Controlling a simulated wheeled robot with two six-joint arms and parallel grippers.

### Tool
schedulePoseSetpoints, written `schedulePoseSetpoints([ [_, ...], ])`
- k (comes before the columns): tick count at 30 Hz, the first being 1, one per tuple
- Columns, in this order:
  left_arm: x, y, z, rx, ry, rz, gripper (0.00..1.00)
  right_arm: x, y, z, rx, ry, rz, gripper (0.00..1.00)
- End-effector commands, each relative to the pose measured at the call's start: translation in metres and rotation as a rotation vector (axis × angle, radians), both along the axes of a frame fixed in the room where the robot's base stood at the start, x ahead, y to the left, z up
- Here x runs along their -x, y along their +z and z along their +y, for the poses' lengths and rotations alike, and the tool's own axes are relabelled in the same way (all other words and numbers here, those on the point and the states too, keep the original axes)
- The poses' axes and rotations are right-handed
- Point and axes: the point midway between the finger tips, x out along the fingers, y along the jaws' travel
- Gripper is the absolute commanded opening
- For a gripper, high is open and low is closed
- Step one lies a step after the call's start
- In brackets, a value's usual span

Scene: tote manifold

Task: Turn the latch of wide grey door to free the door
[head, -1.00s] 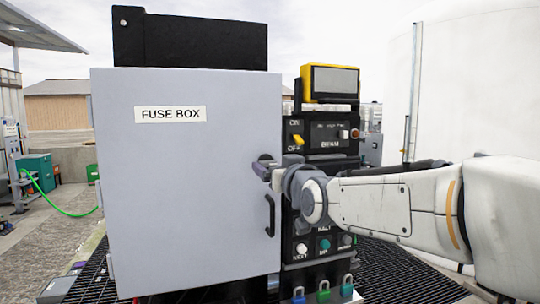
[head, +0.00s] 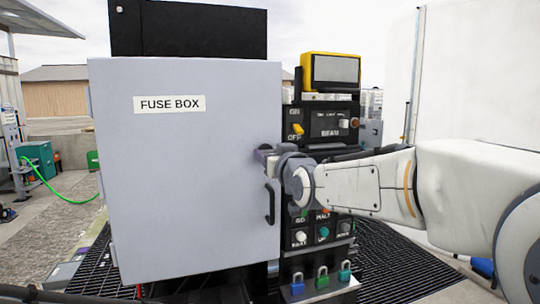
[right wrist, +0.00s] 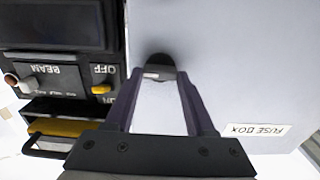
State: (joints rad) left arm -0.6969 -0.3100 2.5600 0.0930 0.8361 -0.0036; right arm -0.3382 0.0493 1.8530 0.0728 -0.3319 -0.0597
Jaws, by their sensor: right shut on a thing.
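The wide grey door (head: 190,190) with a "FUSE BOX" label stands closed as far as I can see, filling the middle of the head view. Its latch, a dark rounded knob (right wrist: 160,67), sits at the edge of the door opposite the label, in the right wrist view. My right gripper (head: 264,154) is at the door's right edge, above the handle. In the right wrist view, the right gripper's fingers (right wrist: 159,76) are on either side of the latch, shut on it. The gripper hides most of the latch in the head view. My left gripper is not in view.
A black door handle (head: 270,203) is just below the right gripper. A black control panel (head: 322,125) with switches and buttons stands right of the door, with a yellow-framed screen (head: 335,72) above. Several padlocks (head: 322,278) hang at its foot. Open ground lies left.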

Motion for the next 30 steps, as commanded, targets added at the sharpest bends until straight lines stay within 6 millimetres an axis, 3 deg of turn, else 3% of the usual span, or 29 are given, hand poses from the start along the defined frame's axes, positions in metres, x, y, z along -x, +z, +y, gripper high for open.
schedulePoseSetpoints([
  [11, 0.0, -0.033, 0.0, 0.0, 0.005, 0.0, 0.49, 0.0, -0.005, 0.0, -0.166, 0.0, 0.051, 0.0],
  [21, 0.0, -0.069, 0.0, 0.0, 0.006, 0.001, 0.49, -0.001, -0.005, -0.002, -0.467, 0.001, 0.149, 0.0],
  [30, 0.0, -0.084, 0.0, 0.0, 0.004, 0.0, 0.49, -0.001, -0.003, -0.002, -0.738, 0.0, 0.239, 0.0],
])
